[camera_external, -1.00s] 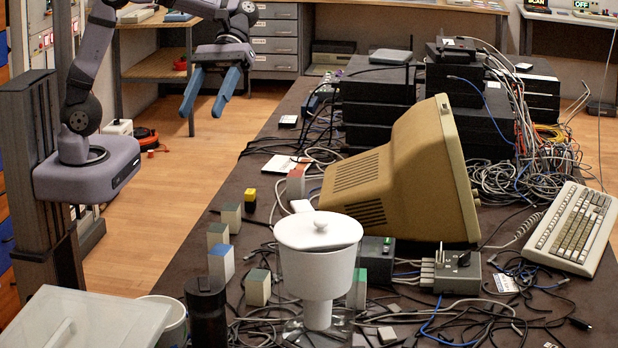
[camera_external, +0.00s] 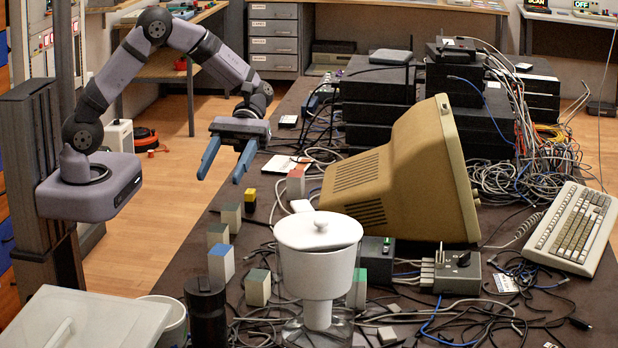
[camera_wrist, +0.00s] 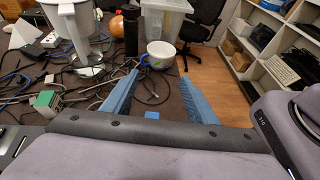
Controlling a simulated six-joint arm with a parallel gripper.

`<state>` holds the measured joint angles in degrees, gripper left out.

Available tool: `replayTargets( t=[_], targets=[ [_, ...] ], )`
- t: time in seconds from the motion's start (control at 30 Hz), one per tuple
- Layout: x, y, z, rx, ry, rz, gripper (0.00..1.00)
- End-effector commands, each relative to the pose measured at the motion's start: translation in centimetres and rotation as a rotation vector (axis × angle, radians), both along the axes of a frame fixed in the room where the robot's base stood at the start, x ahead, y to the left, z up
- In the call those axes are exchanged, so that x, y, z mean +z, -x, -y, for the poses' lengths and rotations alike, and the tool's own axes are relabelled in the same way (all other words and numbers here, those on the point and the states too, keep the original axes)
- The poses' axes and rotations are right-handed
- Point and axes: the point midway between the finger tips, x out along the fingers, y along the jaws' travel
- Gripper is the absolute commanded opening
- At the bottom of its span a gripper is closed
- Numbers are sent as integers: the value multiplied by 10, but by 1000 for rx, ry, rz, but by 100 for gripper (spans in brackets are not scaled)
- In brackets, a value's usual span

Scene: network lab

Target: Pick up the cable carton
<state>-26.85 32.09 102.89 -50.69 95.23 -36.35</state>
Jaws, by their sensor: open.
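Several small cartons stand along the table's left edge in the external view; I cannot tell which is the cable carton. They include a white one with a blue top (camera_external: 221,262), a grey-green one (camera_external: 231,218), a plain grey one (camera_external: 218,234), one with a dark green top (camera_external: 258,287) and one with a red top (camera_external: 296,182). My gripper (camera_external: 221,176) is open and empty, above and beyond the left row of cartons near the table edge. In the wrist view, a blue top (camera_wrist: 152,115) shows between my open fingers (camera_wrist: 161,78), and a green-topped carton (camera_wrist: 45,100) stands left of them.
A white lidded vessel (camera_external: 318,270), black cylinder (camera_external: 206,312), beige monitor (camera_external: 400,175) and grey switch box (camera_external: 458,270) crowd the table. Cables lie around them. A small yellow-topped block (camera_external: 250,199) stands near the cartons.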

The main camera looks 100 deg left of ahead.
Motion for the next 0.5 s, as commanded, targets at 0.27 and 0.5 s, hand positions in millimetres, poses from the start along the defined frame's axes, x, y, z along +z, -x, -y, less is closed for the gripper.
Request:
replayTargets(
  t=[0.27, 0.5],
  targets=[
    [-107, 1, 1, 0, 4, -8, 53],
    [-159, 0, 0, -1, 1, -1, 53]
  ],
)
